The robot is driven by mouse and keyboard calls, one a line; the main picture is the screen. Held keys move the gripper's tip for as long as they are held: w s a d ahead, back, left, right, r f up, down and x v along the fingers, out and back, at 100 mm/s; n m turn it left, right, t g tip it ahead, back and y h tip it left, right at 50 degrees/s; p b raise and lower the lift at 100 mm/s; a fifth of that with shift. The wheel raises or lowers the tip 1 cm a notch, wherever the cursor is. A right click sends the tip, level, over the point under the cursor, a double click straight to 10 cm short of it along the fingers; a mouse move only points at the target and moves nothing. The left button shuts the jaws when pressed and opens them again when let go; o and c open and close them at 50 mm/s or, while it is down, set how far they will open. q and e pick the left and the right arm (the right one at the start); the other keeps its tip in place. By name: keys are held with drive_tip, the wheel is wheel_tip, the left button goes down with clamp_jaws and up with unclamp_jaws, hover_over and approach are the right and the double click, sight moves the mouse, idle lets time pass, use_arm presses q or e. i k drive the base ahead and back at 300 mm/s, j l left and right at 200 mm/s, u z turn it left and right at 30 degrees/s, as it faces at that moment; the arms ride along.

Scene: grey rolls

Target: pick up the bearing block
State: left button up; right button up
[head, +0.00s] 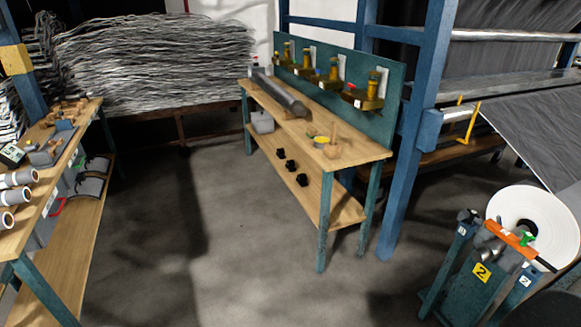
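Neither of my grippers is in view. I cannot tell for certain which thing is the bearing block. Several small black blocks (290,166) lie in a row on the lower shelf of the middle workbench (258,88). Several brass-coloured fittings (367,98) are fixed along the green back panel (345,72) of that bench. A grey metal roll (281,95) lies on its top, with a small yellow-rimmed pot (321,141) and a wooden tool (333,148) nearer the right end. All are too small for fine detail.
A left workbench (65,188) holds white-ended rolls (14,179) and tools. A stand marked 2 (482,272) with a large white roll (533,224) is at bottom right. A blue post (411,150) stands beside the middle bench. The grey floor (225,235) between the benches is clear.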

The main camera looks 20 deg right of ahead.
sight(289, 165)
drive_tip(key=i, duration=1.85)
drive_tip(key=i+z, duration=0.25)
drive_tip(key=i, duration=0.4)
drive_tip(key=i+j+z, duration=0.25)
drive_tip(key=i, duration=0.45)
drive_tip(key=i+z, duration=0.25)
drive_tip(key=z, duration=0.2)
drive_tip(key=i+j+z, duration=0.15)
drive_tip(key=i+z, duration=0.25)
drive_tip(key=i+j+z, duration=0.15)
drive_tip(key=z, duration=0.3)
drive_tip(key=i+j+z, duration=0.2)
drive_tip(key=z, duration=0.25)
drive_tip(key=i+j+z, duration=0.1)
drive_tip(key=j+z, duration=0.3)
drive_tip(key=i+j+z, duration=0.25)
drive_tip(key=j+z, duration=0.3)
drive_tip(key=j, duration=0.15)
drive_tip(key=i+j+z, duration=0.1)
drive_tip(key=j+z, duration=0.15)
drive_tip(key=j, duration=0.1)
